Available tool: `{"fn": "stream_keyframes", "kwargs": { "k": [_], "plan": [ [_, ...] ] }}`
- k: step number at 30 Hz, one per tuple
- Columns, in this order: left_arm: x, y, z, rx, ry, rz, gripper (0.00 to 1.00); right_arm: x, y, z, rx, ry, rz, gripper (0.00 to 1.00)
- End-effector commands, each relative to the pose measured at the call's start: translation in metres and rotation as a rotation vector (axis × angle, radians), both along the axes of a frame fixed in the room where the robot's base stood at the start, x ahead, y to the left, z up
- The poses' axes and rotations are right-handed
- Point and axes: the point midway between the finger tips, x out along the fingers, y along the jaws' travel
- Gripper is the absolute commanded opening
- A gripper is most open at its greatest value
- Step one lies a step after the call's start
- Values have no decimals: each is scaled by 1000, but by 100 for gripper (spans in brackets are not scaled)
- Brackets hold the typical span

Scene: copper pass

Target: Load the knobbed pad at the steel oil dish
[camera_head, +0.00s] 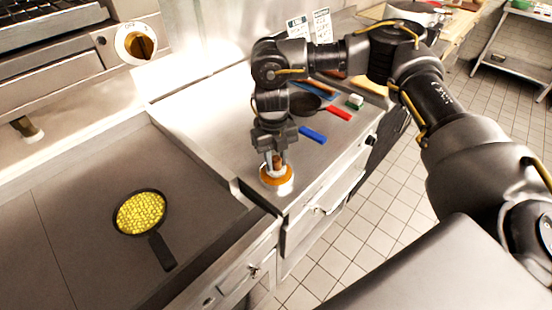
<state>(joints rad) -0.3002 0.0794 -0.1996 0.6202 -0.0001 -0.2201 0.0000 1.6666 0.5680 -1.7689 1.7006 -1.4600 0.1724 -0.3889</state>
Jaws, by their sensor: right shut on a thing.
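My right gripper (276,159) points straight down over the front corner of the steel counter. It is shut on a brown knob (277,161), which looks like the handle of the knobbed pad. Below the fingers is a round item with a white middle and an orange-brown rim (277,181). I cannot tell the pad's underside from the steel oil dish here, nor whether the pad touches it. My left gripper is not in view.
A black pan with yellow pieces (140,212) sits on the dark flat surface (60,180) at left. Drawers front the counter.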

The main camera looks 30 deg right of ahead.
Motion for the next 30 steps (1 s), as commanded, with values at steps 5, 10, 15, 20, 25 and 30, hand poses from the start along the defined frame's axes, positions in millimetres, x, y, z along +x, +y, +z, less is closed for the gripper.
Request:
{"fn": "stream_keyframes", "kwargs": {
  "k": [5, 10, 15, 20, 25, 30],
  "plan": [
    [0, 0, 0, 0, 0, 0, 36, 0, 0, -1, 0, 0, 0, 10],
    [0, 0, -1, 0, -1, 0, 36, 0, 0, -2, 0, 0, 0, 10],
    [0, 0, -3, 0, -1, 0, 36, 0, 0, -5, 0, 0, 0, 10],
    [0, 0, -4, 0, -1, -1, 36, 0, 0, -6, 0, 0, 0, 10],
    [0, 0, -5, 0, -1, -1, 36, 0, 0, -8, 0, 0, 0, 10],
    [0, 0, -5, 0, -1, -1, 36, 0, 0, -8, 0, 0, 0, 10]
  ]
}}
